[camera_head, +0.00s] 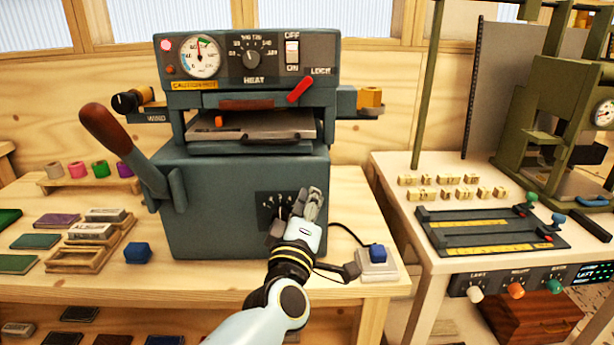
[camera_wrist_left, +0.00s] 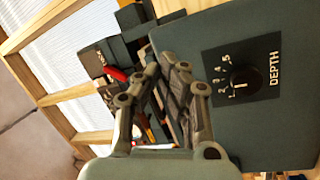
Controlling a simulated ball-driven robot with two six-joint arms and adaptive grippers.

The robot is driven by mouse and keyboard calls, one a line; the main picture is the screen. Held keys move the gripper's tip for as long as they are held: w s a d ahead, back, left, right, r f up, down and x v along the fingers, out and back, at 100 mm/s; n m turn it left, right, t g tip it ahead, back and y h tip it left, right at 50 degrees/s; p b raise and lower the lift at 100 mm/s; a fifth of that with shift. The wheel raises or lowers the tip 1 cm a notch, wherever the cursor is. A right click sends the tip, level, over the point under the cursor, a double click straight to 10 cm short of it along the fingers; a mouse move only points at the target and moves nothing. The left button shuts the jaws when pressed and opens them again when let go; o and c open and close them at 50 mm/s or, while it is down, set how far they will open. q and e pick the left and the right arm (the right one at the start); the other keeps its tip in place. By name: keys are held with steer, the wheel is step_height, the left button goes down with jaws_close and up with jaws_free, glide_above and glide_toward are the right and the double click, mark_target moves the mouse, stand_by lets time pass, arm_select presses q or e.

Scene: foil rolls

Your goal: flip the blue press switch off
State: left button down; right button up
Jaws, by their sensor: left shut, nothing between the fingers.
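The blue-grey press (camera_head: 240,180) stands on the wooden table. Its white rocker switch (camera_head: 292,52) is at the top right of the front panel, between the labels OFF above and ON below. I cannot clearly tell which way the rocker is tilted. My left gripper (camera_head: 313,195) is shut and empty, in front of the press's lower right front, well below the switch. It partly covers the depth dial (camera_head: 281,213). In the left wrist view the shut fingers (camera_wrist_left: 165,72) show beside the depth dial (camera_wrist_left: 243,86). My right gripper is not in view.
A red lock lever (camera_head: 300,90) sits just below the switch. A long brown-knobbed handle (camera_head: 105,128) rises at the left. A blue-capped button box (camera_head: 377,255) stands on the table's right, with a cable. Wooden trays (camera_head: 80,260) lie left.

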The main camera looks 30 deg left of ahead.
arm_select(q)
steer(key=shift+m+g+h, duration=0.3)
steer(key=shift+m+h, duration=0.3)
steer(key=shift+m, duration=0.1)
steer(key=shift+s+d+f+b, duration=0.1)
steer(key=shift+d+f+b, duration=0.05)
steer(key=shift+f, duration=0.9)
steer(key=shift+s+d+f+b, duration=0.1)
steer(key=shift+d+f+b, duration=0.05)
steer(key=shift+f, duration=0.9)
steer(key=shift+r, duration=0.1)
